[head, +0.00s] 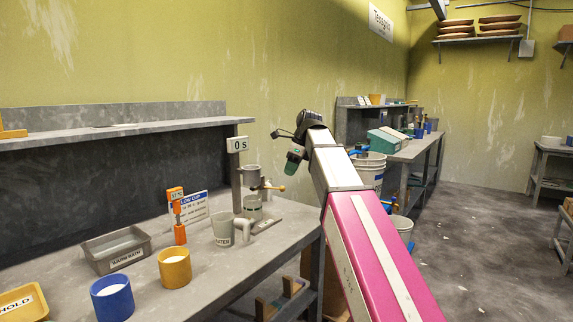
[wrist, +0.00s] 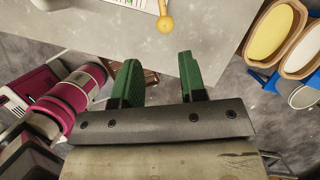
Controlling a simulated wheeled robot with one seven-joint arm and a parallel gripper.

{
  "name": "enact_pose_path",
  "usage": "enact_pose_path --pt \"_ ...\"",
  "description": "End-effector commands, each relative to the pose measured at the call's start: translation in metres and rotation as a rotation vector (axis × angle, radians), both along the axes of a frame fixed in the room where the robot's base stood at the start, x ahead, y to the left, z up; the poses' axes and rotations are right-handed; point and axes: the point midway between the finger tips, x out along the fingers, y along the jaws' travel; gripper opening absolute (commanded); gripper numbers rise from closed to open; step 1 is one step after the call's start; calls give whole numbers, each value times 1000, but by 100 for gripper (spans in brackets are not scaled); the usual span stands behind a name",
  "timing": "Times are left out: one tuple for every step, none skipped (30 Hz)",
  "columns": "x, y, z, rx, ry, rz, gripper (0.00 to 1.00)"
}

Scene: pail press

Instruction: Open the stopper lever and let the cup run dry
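The cup (head: 252,175) is a grey metal vessel held on an upright stand at the right end of the bench. The stopper lever (head: 276,187) sticks out to its right and ends in an orange knob. In the wrist view an orange knob on a thin rod, which looks like the lever (wrist: 165,23), lies at the top, beyond my fingertips and apart from them. My gripper (wrist: 160,72) has two green fingers spread apart with nothing between them. In the head view my gripper (head: 294,154) is above and right of the cup. The cup's inside is hidden.
A beaker (head: 252,207) stands beneath the cup, and a grey mug (head: 222,229) stands in front. A display (head: 237,144) reads 0 s. A warm bath (head: 118,249), a blue pot (head: 112,298) and a yellow pot (head: 175,268) occupy the bench to the left.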

Motion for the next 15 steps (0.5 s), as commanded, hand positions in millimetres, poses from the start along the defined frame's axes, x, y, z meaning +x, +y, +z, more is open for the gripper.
enact_pose_path --pt "0 0 1 0 1 -2 38" --pt "0 1 0 1 2 -2 38" --pt "-1 1 0 1 2 -3 38" --pt "-1 1 -2 1 2 -3 38" --pt "0 2 -3 1 2 -3 38" --pt "0 3 -6 1 3 -3 38" --pt "0 4 -8 1 3 -3 38" --pt "0 5 -11 1 3 -3 38" --pt "0 6 -16 1 3 -3 38" --pt "1 7 -19 1 3 -3 38" --pt "1 9 -23 1 3 -3 38" --pt "1 10 -27 1 3 -3 38" --pt "1 12 -31 1 3 -2 38" --pt "2 13 -35 1 3 -2 38" --pt "2 15 -40 1 3 -2 38"
